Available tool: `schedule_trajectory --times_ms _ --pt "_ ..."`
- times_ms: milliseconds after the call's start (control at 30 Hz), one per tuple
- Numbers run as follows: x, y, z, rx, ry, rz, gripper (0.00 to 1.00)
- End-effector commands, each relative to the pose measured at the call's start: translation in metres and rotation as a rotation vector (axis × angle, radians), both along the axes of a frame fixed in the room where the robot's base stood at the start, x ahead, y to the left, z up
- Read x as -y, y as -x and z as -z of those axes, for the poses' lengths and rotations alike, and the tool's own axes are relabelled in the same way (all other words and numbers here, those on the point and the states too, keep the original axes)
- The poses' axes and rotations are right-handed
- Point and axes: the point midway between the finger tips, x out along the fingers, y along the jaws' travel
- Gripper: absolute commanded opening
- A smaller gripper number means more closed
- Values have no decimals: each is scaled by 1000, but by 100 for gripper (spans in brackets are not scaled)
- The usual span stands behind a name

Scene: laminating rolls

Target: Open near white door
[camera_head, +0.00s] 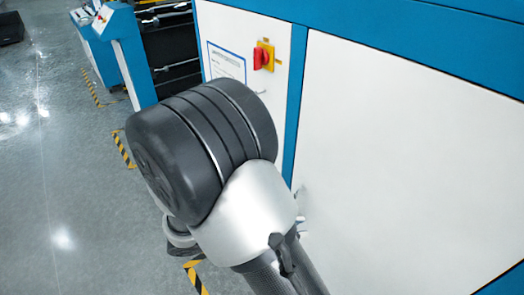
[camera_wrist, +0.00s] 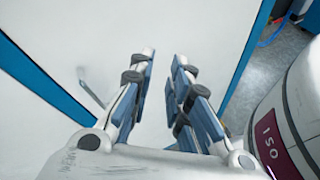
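The near white door (camera_head: 410,150) is the large flat panel at the right of the head view, set in a blue frame. It looks closed. It also fills the middle of the wrist view (camera_wrist: 205,28). A slim handle (camera_wrist: 91,88) is on it at the left, near the blue frame strip. My gripper (camera_wrist: 162,60) is open, with a clear gap between its blue-padded fingers. It faces the door, to the right of the handle, with nothing between the fingers. I cannot tell its distance from the door. In the head view my arm hides the gripper.
A narrower white panel (camera_head: 230,35) with a red-and-yellow switch (camera_head: 263,56) lies left of a blue post (camera_head: 296,100). Grey floor (camera_head: 60,190) is open at the left. A white rounded body marked ISO (camera_wrist: 290,110) stands close at the wrist view's right.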

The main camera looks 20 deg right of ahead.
Motion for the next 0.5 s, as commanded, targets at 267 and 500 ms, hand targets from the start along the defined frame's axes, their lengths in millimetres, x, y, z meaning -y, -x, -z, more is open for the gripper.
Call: schedule_trajectory --times_ms 267,500 --pt "-39 -49 77 -204 338 -425 17" --pt "-60 -62 114 -265 454 -609 17"
